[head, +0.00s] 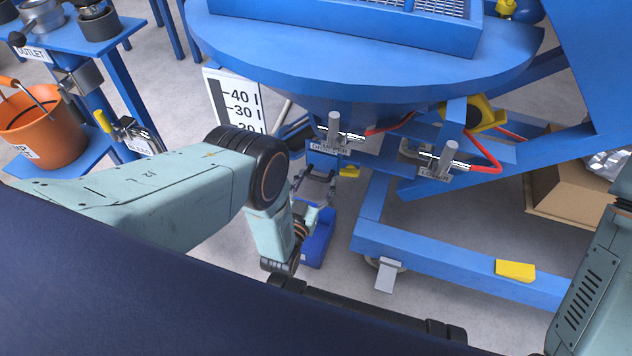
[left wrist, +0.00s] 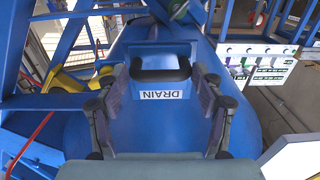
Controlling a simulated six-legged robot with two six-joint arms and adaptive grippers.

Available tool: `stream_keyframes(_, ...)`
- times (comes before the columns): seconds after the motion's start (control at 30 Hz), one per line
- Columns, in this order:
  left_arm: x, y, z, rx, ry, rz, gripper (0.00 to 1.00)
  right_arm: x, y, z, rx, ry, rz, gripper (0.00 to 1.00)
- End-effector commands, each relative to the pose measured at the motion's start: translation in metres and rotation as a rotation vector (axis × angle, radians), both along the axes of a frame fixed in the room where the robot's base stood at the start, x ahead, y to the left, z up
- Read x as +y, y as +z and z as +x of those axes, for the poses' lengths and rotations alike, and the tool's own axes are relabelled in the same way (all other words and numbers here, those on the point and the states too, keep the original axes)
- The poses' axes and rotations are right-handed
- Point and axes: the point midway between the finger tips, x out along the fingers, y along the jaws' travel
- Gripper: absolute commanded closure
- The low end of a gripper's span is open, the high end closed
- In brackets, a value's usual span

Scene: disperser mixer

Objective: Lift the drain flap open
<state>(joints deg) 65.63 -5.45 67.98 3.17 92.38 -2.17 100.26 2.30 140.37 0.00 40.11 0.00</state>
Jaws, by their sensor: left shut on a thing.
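The drain flap (left wrist: 160,128) is a blue panel with a white DRAIN label in the left wrist view. A dark handle (left wrist: 147,75) crosses it just above the label. My left gripper (left wrist: 160,75) has one finger on each side, with its tips at the handle, and it is shut on the handle. In the head view my left gripper (head: 318,178) reaches in under the big blue vessel (head: 370,62); the flap is hard to make out there. How far the flap is raised cannot be told. My right gripper is out of the picture.
A blue wheeled frame (head: 440,262) stands right of my left forearm. Levers with metal handles (head: 333,128) and red hoses hang below the vessel. A white scale board (head: 235,100) stands behind my arm. An orange bucket (head: 40,125) is at the left, a cardboard box (head: 560,190) at the right.

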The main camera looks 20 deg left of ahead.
Motion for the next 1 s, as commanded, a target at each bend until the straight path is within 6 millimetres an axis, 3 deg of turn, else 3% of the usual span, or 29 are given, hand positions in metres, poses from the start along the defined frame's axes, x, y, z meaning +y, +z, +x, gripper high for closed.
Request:
stream_keyframes(0.27, -0.003, 0.0, 0.0, 0.0, -0.007, -0.002, 0.89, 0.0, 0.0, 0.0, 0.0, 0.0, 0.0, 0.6)
stream_keyframes(0.57, -0.004, 0.004, -0.002, 0.034, -0.009, -0.002, 0.89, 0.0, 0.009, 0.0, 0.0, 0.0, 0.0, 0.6)
stream_keyframes(1.0, -0.005, 0.025, -0.013, 0.284, -0.012, 0.007, 0.89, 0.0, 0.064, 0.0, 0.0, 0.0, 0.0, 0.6)
